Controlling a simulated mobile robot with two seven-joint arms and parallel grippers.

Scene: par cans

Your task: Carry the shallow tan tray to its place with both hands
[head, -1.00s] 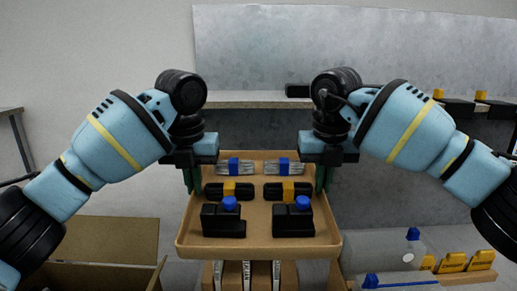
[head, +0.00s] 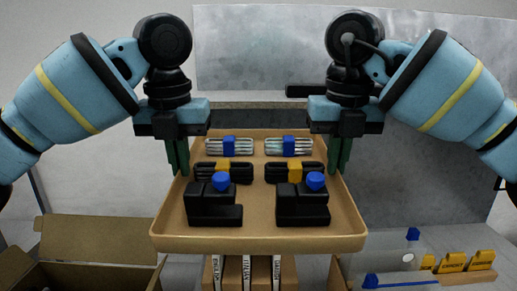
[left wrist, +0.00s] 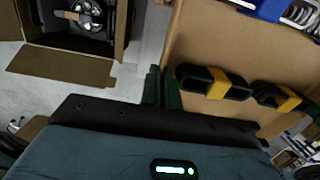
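The shallow tan tray (head: 258,242) is in the middle of the head view, roughly level and held off any surface I can see. It carries two silver bundles with blue bands, two black pieces with yellow bands and two black blocks with blue knobs. My left gripper (head: 177,157) is shut on its left wall; the left wrist view shows the green fingers (left wrist: 162,88) on either side of the tray's edge (left wrist: 172,45). My right gripper (head: 341,157) is at the right wall and looks shut on it, though its fingertips are partly hidden.
An open cardboard box (head: 100,240) stands low at the left. Upright labelled items (head: 246,273) stand below the tray. A clear bin (head: 385,262) and yellow-labelled pieces (head: 453,262) are low at the right. A shelf edge (head: 262,104) runs behind the tray.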

